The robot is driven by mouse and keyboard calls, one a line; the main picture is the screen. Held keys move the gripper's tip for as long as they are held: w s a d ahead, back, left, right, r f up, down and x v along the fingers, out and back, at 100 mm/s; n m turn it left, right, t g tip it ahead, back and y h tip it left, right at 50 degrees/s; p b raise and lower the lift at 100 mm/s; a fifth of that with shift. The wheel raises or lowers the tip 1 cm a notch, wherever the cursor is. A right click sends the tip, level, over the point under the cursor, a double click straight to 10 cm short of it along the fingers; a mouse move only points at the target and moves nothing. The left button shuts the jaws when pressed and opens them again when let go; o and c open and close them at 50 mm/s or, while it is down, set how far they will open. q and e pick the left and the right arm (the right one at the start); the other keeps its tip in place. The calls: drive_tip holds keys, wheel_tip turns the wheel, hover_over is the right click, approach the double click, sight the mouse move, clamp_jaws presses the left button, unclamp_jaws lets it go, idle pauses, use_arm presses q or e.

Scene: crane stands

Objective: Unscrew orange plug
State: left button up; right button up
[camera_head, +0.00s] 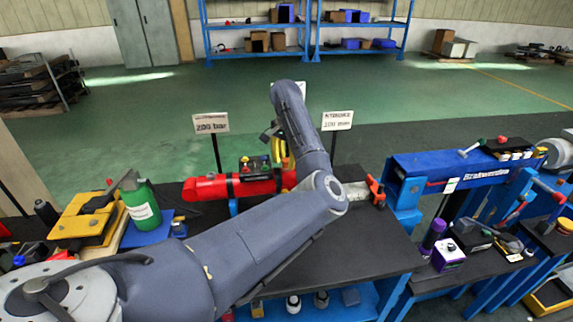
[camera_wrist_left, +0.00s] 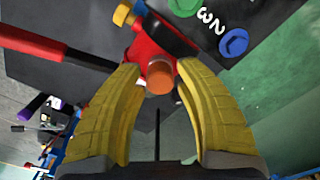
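The orange plug (camera_wrist_left: 160,77) shows end-on in the left wrist view, seated in a red fitting (camera_wrist_left: 152,45). My left gripper (camera_wrist_left: 159,70) has two yellow fingers spread apart, one on each side of the plug, with gaps between them and it. In the head view the gripper (camera_head: 281,152) is partly hidden behind my own arm, above the red cylinder (camera_head: 228,186) on the dark bench. I cannot make out the orange plug in the head view. My right gripper is not in view.
A yellow-orange knob (camera_wrist_left: 125,15) and a blue round knob (camera_wrist_left: 233,42) are close to the fingers. Sign boards (camera_head: 211,123) stand behind the bench. A green bottle (camera_head: 142,205) stands at left, and a blue stand (camera_head: 455,165) at right.

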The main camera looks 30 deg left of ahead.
use_arm(q)
drive_tip(key=m, duration=1.4)
idle(0.4)
clamp_jaws()
idle(0.3)
drive_tip(key=shift+r, duration=0.15)
idle(0.4)
drive_tip(key=n, duration=0.4)
drive_tip(key=shift+n, duration=0.3)
